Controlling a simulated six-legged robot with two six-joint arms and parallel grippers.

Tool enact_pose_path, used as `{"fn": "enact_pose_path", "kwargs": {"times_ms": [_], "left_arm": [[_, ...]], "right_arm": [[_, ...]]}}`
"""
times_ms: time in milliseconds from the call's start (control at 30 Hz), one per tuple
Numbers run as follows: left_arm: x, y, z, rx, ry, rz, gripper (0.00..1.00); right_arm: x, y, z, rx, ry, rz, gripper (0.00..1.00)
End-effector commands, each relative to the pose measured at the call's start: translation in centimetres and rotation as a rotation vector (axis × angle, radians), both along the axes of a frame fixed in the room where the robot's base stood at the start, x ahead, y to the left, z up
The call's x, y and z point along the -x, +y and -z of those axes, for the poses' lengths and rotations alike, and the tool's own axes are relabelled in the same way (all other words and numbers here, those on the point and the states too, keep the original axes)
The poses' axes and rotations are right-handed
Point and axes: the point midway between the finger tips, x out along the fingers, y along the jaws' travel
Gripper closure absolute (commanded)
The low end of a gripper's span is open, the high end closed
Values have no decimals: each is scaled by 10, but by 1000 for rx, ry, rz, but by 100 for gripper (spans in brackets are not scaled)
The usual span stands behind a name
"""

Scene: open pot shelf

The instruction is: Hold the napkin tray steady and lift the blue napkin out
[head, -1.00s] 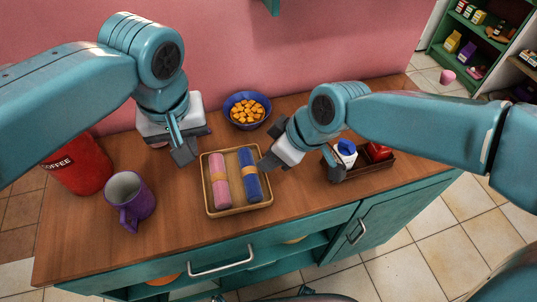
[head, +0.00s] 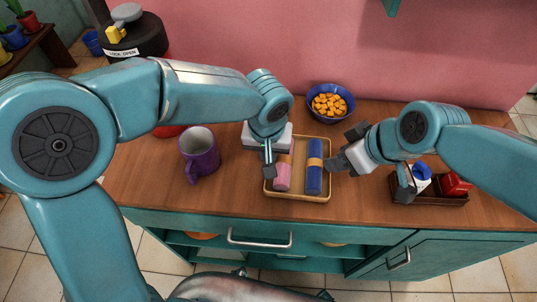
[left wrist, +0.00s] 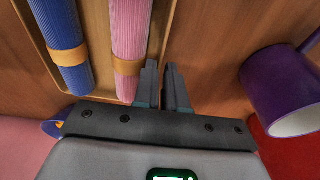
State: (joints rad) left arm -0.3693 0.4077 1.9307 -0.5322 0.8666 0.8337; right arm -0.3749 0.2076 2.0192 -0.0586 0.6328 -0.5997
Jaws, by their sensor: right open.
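The light wooden napkin tray (head: 297,199) stands on the counter. It holds a rolled pink napkin (head: 283,177) on the left and a rolled blue napkin (head: 315,178) on the right, each with an orange band. My left gripper (head: 268,170) is at the tray's left wall. In the left wrist view its close-set fingers (left wrist: 163,85) straddle the tray's wall (left wrist: 169,35), beside the pink napkin (left wrist: 130,45); the blue napkin (left wrist: 66,45) lies farther off. My right gripper (head: 346,149) is open and empty just right of the tray, near the blue napkin.
A purple mug (head: 199,155) stands left of the tray, and a blue bowl (head: 331,117) of orange cubes stands behind it. A dark tray (head: 430,200) with a blue-and-white item and a red item is at the right, under my right arm. The counter's front edge is close.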

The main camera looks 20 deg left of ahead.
Motion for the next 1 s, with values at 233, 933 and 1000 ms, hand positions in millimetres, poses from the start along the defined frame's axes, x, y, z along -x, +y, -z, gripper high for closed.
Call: {"fn": "enact_pose_path", "kwargs": {"times_ms": [233,933,1000], "left_arm": [[-3,0,19,0,1,0,89],[-3,0,19,0,0,0,100],[-3,0,19,0,0,0,100]], "right_arm": [[0,0,0,0,0,0,57],[12,-7,3,-10,145,168,55],[11,-15,-6,-1,228,297,55]]}}
